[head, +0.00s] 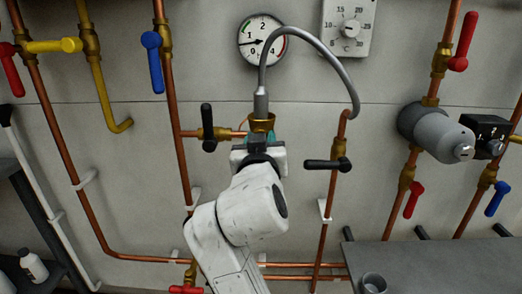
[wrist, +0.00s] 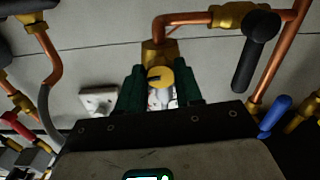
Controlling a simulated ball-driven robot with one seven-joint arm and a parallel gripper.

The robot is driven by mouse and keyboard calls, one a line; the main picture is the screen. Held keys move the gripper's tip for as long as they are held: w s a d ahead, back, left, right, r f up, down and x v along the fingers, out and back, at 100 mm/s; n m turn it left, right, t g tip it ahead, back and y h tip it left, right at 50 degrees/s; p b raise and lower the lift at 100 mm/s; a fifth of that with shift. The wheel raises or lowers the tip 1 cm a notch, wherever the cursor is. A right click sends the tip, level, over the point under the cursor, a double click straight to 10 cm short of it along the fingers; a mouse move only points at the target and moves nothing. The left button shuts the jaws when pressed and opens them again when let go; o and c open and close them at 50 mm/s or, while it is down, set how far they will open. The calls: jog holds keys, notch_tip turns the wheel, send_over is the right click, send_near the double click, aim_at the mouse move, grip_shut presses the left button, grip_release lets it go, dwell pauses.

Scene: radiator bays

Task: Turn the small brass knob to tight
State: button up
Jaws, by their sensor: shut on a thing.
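The small brass knob (wrist: 159,77) is a round yellow-brass disc with a dark slot, in the middle of the wrist view. It sits against a brass fitting (wrist: 152,54) on a copper elbow. My gripper (wrist: 161,88) has its dark green fingers closed on either side of the knob. In the head view my gripper (head: 262,138) is at the brass fitting (head: 262,122) below the grey hose, and my wrist hides the knob. No tight mark can be made out.
Black-handled valves stand close by on the left (head: 207,127) and right (head: 328,165). The grey hose (head: 335,66) arches above my gripper. A pressure gauge (head: 262,40) and a dial thermostat (head: 348,27) are on the wall. A dark bench (head: 430,265) is at lower right.

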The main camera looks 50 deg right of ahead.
jog(key=shift+f+m+b, duration=0.2)
jog(key=shift+m+b, duration=0.1)
jog(key=shift+m, duration=0.2)
jog(key=o, duration=1)
jog(key=shift+r, duration=0.15)
jog(key=v, duration=1)
jog(key=shift+s+a, duration=0.25)
jog(key=shift+a, duration=0.1)
